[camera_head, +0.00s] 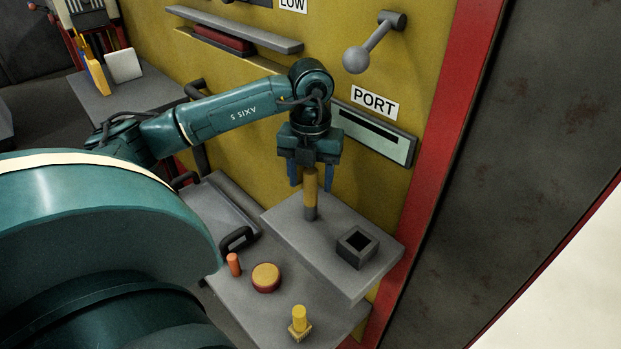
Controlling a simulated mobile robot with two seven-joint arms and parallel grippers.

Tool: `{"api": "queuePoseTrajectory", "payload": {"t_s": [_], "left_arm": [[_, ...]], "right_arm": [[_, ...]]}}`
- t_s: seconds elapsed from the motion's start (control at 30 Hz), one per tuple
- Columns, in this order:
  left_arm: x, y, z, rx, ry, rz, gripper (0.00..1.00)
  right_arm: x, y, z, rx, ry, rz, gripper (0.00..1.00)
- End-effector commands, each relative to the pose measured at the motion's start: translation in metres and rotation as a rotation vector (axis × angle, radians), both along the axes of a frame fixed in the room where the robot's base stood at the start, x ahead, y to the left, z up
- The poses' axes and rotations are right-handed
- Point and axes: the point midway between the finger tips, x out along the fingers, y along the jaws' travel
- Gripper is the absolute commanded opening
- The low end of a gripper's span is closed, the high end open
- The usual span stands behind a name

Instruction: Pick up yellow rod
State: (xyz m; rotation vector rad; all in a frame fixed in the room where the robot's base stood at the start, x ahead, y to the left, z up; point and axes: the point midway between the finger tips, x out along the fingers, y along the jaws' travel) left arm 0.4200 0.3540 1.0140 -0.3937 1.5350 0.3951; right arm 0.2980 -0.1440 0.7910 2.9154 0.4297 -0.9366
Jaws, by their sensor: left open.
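The yellow rod (311,190) stands upright on the grey raised shelf (292,222); its upper part is yellow and its lower part is dark grey. My left gripper (310,183) is above it, pointing down. Its two blue fingers are open, one on each side of the rod's upper part, with gaps visible between fingers and rod. The rod's top is close under the gripper body. My right gripper is not in view.
A square grey socket block (357,247) sits right of the rod on the same shelf. A lower shelf (235,300) holds an orange peg (234,264), a round yellow-and-red button (265,278) and a yellow knob (299,320). A PORT panel (375,135) and a lever (373,43) are on the yellow wall behind.

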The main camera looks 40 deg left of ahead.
Motion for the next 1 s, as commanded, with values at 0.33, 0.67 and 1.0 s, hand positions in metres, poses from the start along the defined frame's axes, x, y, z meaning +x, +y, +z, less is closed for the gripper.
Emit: {"api": "queuePoseTrajectory", "payload": {"t_s": [0.33, 0.67, 1.0], "left_arm": [[0.0001, -0.0003, -0.011, -0.001, 0.0, 0.0, 0.52], [0.0002, -0.0003, -0.0107, -0.001, 0.0, 0.0, 0.25], [0.0003, -0.0003, -0.0103, -0.001, -0.002, 0.0, 0.03]], "right_arm": [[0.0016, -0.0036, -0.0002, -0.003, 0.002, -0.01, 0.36], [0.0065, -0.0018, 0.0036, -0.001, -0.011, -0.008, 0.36], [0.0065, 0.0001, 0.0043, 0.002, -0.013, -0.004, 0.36]]}}
